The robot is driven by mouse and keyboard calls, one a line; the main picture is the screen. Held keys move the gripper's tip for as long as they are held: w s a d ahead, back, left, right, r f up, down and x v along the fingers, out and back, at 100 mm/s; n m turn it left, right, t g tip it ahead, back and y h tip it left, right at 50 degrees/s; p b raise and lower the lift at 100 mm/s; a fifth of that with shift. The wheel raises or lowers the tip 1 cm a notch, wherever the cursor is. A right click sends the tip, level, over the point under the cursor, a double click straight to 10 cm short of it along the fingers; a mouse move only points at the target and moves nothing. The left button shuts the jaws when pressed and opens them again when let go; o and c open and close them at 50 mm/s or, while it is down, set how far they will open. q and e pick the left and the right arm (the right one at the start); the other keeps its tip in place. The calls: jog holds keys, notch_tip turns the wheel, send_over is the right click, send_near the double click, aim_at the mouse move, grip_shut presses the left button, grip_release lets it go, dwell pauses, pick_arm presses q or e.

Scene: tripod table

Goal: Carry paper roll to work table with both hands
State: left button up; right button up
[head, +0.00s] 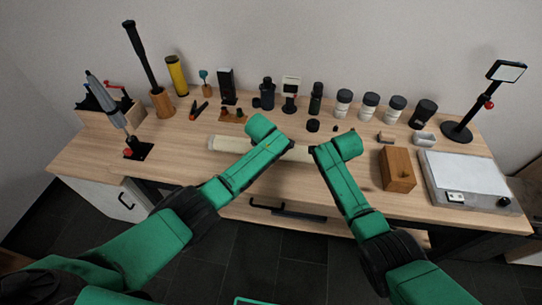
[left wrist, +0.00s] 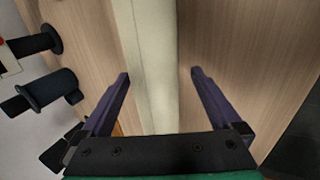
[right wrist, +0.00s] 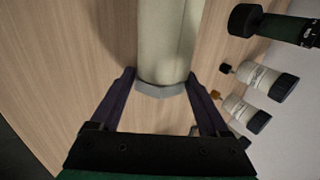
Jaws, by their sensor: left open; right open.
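The paper roll (head: 232,145) is a long cream cylinder lying flat on the wooden work table (head: 85,158), partly hidden by my arms in the head view. In the left wrist view the roll (left wrist: 150,50) runs between the spread fingers of my left gripper (left wrist: 160,76), with gaps on both sides. In the right wrist view a grey-capped end of the roll (right wrist: 165,45) lies between the spread fingers of my right gripper (right wrist: 160,75). Both grippers are open. The fingers are hardly visible in the head view, and I cannot tell their exact height.
Bottles, jars and small tools line the table's back. A wooden block (head: 397,169) and a flat white device (head: 465,180) stand at the right.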

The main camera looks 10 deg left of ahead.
jog(key=shift+s+f, duration=0.35)
jog(key=shift+f, duration=0.2)
jog(key=shift+r, duration=0.3)
pick_arm(q)
jog(key=v, duration=0.7)
jog(key=shift+a+r, duration=0.2)
jog(key=shift+r, duration=0.15)
pick_arm(e)
jog(key=v, duration=0.8)
jog(key=shift+w+r, duration=0.15)
jog(key=shift+w, duration=0.2)
pick_arm(q)
jog(key=s+a+p, duration=0.1)
jog(key=s+p, duration=0.5)
jog(key=p, duration=0.1)
jog(key=shift+a, duration=0.4)
pick_arm(e)
notch_tip(320, 180, up, 7)
